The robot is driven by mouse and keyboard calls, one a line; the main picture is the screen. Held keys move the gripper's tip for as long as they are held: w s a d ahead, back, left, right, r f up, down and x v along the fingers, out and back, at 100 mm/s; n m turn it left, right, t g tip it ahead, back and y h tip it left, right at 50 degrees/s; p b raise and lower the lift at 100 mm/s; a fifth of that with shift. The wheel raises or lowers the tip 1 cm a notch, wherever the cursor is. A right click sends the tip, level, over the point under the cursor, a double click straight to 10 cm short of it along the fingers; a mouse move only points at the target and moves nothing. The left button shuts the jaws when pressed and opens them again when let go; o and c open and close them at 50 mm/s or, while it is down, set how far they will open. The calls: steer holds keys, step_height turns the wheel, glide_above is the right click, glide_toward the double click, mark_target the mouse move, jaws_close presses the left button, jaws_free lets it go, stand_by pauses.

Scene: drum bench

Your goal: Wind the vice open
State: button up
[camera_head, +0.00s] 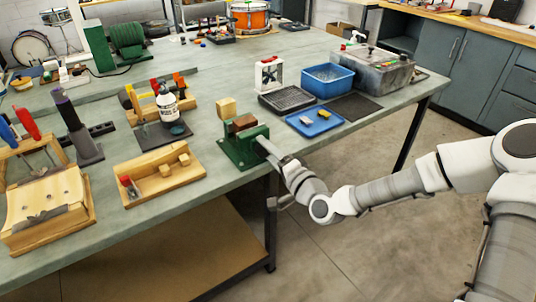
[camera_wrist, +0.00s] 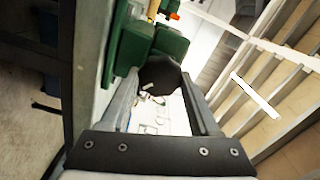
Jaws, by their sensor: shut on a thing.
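The green vice (camera_head: 240,155) stands at the front edge of the workbench, with a brown block (camera_head: 243,123) at its jaws. Whether the jaws press on the block cannot be told. My gripper (camera_head: 267,146) reaches in from the right at the vice's front end. In the wrist view, its two fingers (camera_wrist: 160,78) are on either side of a dark round knob (camera_wrist: 158,71) and shut on it. The green vice body (camera_wrist: 150,42) shows behind the knob. In the head view the knob is hidden by my gripper.
A light wooden block (camera_head: 226,107) is behind the vice. A wooden tray (camera_head: 160,190) with small blocks lies to its left. A blue tray (camera_head: 314,123) and a blue bin (camera_head: 328,80) are to its right. Open floor lies in front of the bench.

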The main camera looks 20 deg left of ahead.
steer(key=shift+a+r+n+b, duration=0.15)
steer(key=shift+n+b, duration=1.4)
steer(key=shift+n, duration=1)
steer(key=shift+a+r+n+b, duration=0.15)
steer(key=shift+n+b, duration=1.35)
steer(key=shift+n, duration=1.05)
steer(key=shift+d, duration=0.1)
steer(key=o, duration=1.4)
steer(key=shift+c, duration=0.2)
steer(key=shift+f, duration=0.1)
steer(key=p+v, duration=0.2)
steer(key=v, duration=1)
